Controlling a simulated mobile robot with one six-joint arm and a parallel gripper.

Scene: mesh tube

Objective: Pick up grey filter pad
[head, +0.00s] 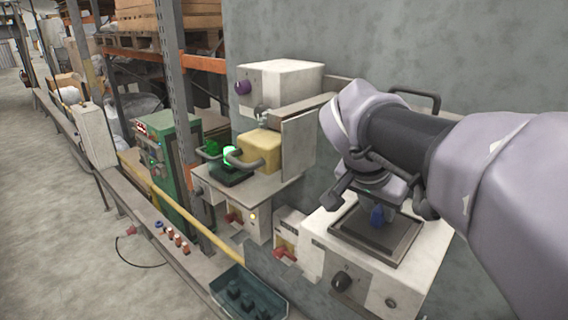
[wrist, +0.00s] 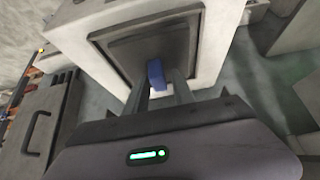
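I cannot pick out a grey filter pad with certainty. A dark grey square plate (head: 401,240) with a raised rim lies on top of the white box machine at the right, and it also shows in the wrist view (wrist: 128,45). A small blue piece (head: 377,216) is over the plate; in the wrist view it (wrist: 156,75) is at the ends of my gripper's two grey fingers (wrist: 160,82). The fingers stand apart with the blue piece at their tips. I cannot tell whether they grip it. My gripper (head: 378,203) is above the plate, partly hidden by my wrist.
The white machine (head: 355,262) has a black knob on its front. To its left are a yellow block (head: 260,147) on another white machine, a green cabinet (head: 172,150) and a teal tray (head: 248,296) with dark pieces. A grey wall (head: 440,40) stands behind.

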